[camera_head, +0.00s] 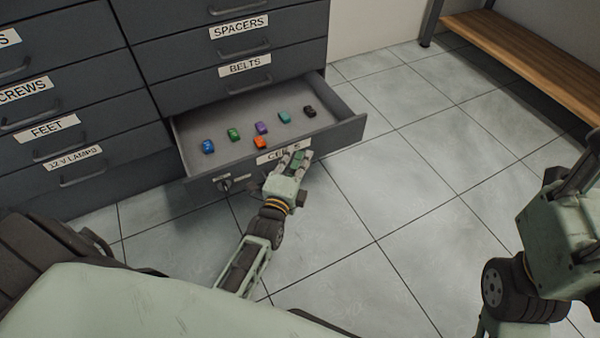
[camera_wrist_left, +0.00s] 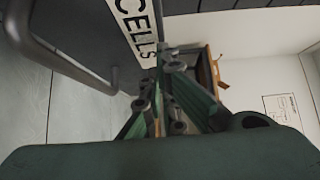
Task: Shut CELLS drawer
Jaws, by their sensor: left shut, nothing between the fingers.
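The CELLS drawer (camera_head: 350,128) is the bottom drawer of the dark grey cabinet and stands pulled out. Several small coloured blocks lie on its floor. Its CELLS label (camera_head: 266,157) is partly covered by my left gripper in the head view; the label also shows close up in the left wrist view (camera_wrist_left: 137,30). My left gripper (camera_head: 297,158) is shut and empty, at the drawer's front face by the label. Whether it touches the face I cannot tell. The drawer's handle (camera_wrist_left: 70,65) shows beside the gripper in the left wrist view. My right gripper's fingers are not clearly visible.
Closed drawers labelled SPACERS (camera_head: 239,27), BELTS (camera_head: 245,67) and 12 V LAMPS (camera_head: 73,158) surround the open one. A wooden bench (camera_head: 530,50) stands at the back right. The tiled floor (camera_head: 410,170) in front and to the right is clear.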

